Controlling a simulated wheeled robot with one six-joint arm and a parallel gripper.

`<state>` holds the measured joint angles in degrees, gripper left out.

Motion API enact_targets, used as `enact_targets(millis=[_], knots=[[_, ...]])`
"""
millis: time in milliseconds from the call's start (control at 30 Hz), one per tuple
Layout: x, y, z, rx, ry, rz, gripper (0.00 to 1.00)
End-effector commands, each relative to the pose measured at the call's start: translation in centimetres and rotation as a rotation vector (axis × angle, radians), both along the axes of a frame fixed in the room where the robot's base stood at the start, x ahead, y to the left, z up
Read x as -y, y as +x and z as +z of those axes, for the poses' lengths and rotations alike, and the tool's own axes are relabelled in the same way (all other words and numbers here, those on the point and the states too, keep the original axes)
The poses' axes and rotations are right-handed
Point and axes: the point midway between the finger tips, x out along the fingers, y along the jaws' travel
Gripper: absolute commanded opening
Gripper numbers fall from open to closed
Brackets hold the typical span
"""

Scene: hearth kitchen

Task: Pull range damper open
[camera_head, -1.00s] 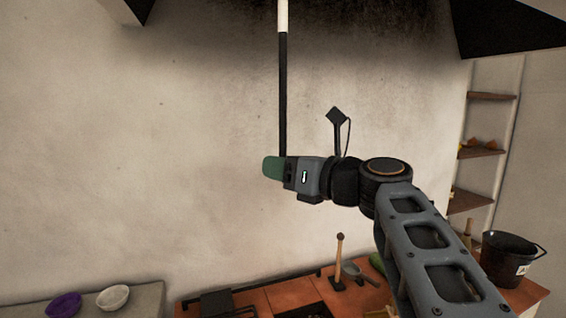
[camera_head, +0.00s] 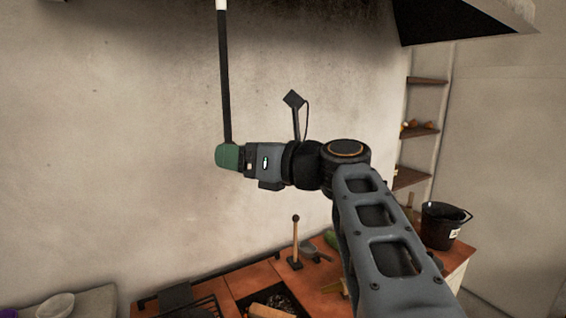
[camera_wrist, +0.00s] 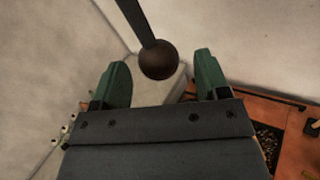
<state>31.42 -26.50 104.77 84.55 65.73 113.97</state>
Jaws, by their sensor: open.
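The range damper pull is a thin dark rod (camera_head: 225,80) with a white upper part, hanging in front of the wall. In the head view its lower end passes behind my green-tipped gripper (camera_head: 228,157), so the knob is hidden there. In the wrist view a round brown knob (camera_wrist: 158,60) on the rod's end shows between my two green fingers (camera_wrist: 163,64). The fingers are apart, with visible space on both sides of the knob. No contact shows; I cannot tell exactly how deep the knob sits between them.
A dark hood (camera_head: 465,20) hangs at upper right. Below are an orange-tiled counter (camera_head: 222,291) with a wooden-handled tool (camera_head: 295,240), and a black bucket (camera_head: 443,225) at right. Wall shelves (camera_head: 420,132) stand behind. A pale bowl (camera_head: 55,306) is at lower left. The wall left of the rod is bare.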

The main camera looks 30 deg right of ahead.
Motion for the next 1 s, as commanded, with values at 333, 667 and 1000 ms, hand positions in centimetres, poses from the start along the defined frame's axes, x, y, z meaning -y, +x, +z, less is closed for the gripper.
enact_targets(millis=[333,667,1000], knots=[[3.7,-5.3,-0.1,-0.001,0.001,-0.008,0.69],[5.7,-8.4,-0.1,-0.001,0.001,-0.002,0.69],[6.2,-9.3,-0.1,-0.001,0.000,0.001,0.69]])
